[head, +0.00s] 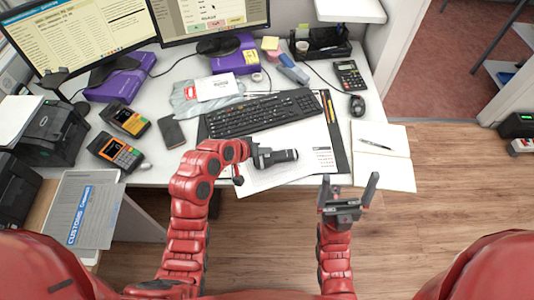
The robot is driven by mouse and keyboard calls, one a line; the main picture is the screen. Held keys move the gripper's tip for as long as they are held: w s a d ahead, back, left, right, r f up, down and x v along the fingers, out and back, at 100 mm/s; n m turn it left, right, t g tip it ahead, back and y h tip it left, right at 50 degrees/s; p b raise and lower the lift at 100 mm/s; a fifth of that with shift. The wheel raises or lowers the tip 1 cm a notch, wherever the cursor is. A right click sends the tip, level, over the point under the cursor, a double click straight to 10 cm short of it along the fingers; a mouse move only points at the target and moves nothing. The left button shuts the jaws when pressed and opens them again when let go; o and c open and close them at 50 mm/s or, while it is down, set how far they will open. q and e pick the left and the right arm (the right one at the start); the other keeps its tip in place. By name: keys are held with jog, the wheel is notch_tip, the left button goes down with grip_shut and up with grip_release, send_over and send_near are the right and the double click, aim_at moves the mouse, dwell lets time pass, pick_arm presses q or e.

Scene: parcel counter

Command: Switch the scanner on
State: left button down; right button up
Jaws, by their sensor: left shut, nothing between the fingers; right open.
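No thing in view is clearly marked as the scanner, and I see no switch clearly. A black device on a stand (58,82), possibly a handheld scanner, stands in front of the left monitor. A black machine with paper (52,132), a printer or a scanner, sits at the left edge of the desk. My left gripper (292,155) is shut and empty over the papers in front of the keyboard, far to the right of both. My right gripper (348,186) is open and empty in front of the desk's near edge, above the floor.
Two card terminals (128,119) and a dark phone (173,133) lie at the desk's left. The keyboard (262,113) is in the middle. A mouse (357,105), a calculator (349,75) and an open notebook (383,155) are at the right. A customs folder (84,208) lies front left.

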aim_at(265, 157)
pick_arm(q)
jog(key=shift+f+b, duration=0.35)
jog(key=shift+f, duration=0.15)
dwell(0.3)
jog(key=shift+r, duration=0.1)
jog(key=shift+r+p, duration=0.5)
jog(key=shift+r, duration=0.35)
notch_tip(265, 157, up, 6)
jog(key=p, duration=0.3)
dwell(0.5)
